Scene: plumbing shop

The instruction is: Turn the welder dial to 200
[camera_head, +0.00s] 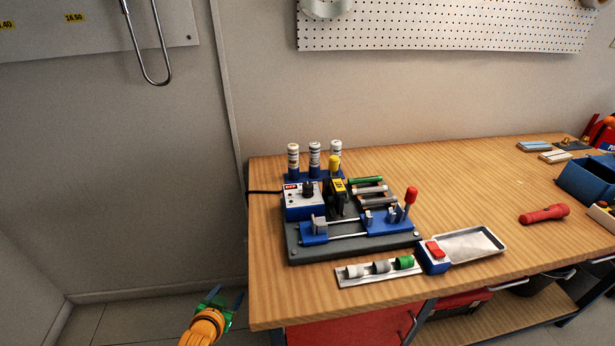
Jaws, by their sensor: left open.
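The welder box (299,210) is blue with a pale front panel and a red display. It sits at the left of a dark base plate (298,247) on the wooden bench. Its black dial (308,188) stands up from the panel; the dial's setting is too small to read. My left gripper (226,297), green and blue on an orange wrist, is at the bottom of the picture. It is open and empty, off the bench's left edge, below and apart from the dial. My right gripper is out of view.
Three white-capped bottles (314,160) stand behind the welder. A blue clamp rig (357,228) with a red-knobbed lever (410,195) is on the plate. In front lie a strip with fittings (380,268) and a red-buttoned box (434,256). A metal tray (470,244) and red flashlight (544,214) lie right.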

